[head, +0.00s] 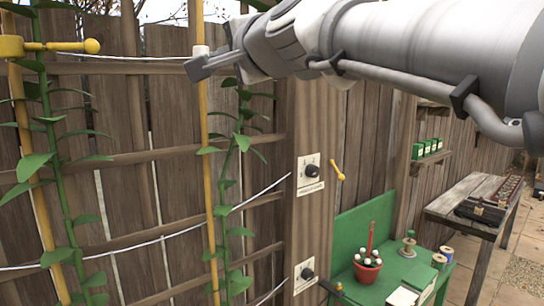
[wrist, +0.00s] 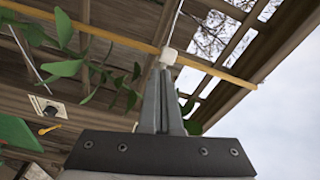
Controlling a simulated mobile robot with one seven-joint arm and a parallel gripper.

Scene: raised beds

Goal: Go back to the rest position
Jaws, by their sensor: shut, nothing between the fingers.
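My gripper (head: 192,68) is in the upper middle of the head view, with the arm reaching in from the upper right. In the wrist view its two fingers (wrist: 162,85) lie together, shut and empty. Their tips appear close to a white clip (wrist: 168,55) on a yellow cane (wrist: 215,72); I cannot tell whether they touch it. In the head view the white clip (head: 201,50) shows just above the gripper on the upright yellow cane (head: 207,160). A wire runs to the clip from the left. No marker of the rest position shows.
Climbing plants (head: 230,190) stand at the wooden fence, with another yellow cane (head: 35,170) at left. A post (head: 308,215) carries two dials and a yellow lever (head: 338,170). A green bench (head: 375,292) holds a red pot (head: 367,270); a wooden table (head: 455,207) stands right.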

